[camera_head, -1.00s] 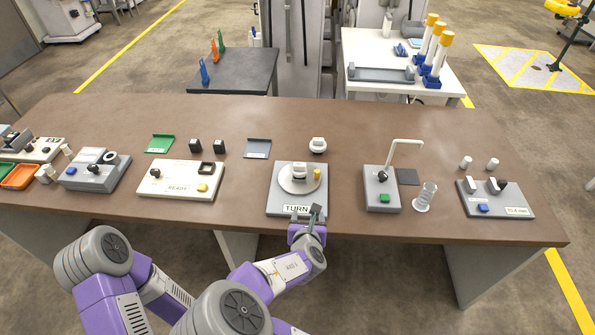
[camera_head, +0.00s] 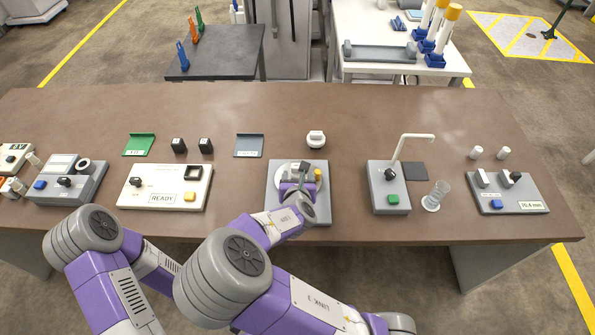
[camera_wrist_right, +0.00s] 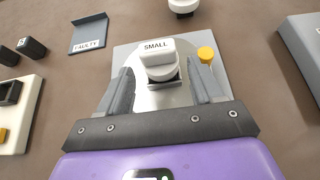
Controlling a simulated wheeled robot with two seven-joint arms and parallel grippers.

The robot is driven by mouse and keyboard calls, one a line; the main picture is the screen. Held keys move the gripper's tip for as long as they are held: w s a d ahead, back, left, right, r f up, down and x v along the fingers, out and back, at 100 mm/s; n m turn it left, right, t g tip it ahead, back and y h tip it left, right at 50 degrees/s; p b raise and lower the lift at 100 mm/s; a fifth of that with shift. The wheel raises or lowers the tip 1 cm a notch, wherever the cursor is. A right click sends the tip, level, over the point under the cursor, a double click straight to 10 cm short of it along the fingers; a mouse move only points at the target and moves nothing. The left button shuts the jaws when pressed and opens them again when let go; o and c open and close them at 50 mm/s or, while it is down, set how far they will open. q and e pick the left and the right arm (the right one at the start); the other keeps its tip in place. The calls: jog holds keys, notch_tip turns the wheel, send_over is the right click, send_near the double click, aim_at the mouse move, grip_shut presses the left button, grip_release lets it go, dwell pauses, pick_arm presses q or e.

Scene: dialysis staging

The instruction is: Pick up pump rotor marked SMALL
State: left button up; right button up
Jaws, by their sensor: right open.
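The pump rotor marked SMALL (camera_wrist_right: 157,57) is a white knob-topped piece. It sits upright on the round light-grey disc of the grey station plate (camera_head: 315,213), and its label faces the right wrist camera. My right gripper (camera_wrist_right: 160,85) is open, with one finger to the left and one to the right, just on the near side of the rotor. In the head view my right gripper (camera_head: 298,178) is over the disc and hides most of the rotor. I cannot tell whether the fingers touch it. My left gripper is not in view.
A yellow peg (camera_wrist_right: 206,54) stands right of the rotor, close to the right finger. Another white rotor-like piece (camera_head: 316,139) stands behind the plate. A tray marked FAULTY (camera_wrist_right: 90,36) lies back left. A READY panel (camera_head: 166,187) and a tap station (camera_head: 389,187) flank the plate.

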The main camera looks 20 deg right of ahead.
jog(key=x, duration=0.2)
jog(key=b+x, duration=0.1)
jog(key=x, duration=0.2)
jog(key=shift+w+r, duration=0.15)
jog(key=shift+r, duration=0.25)
jog(key=c, duration=0.8)
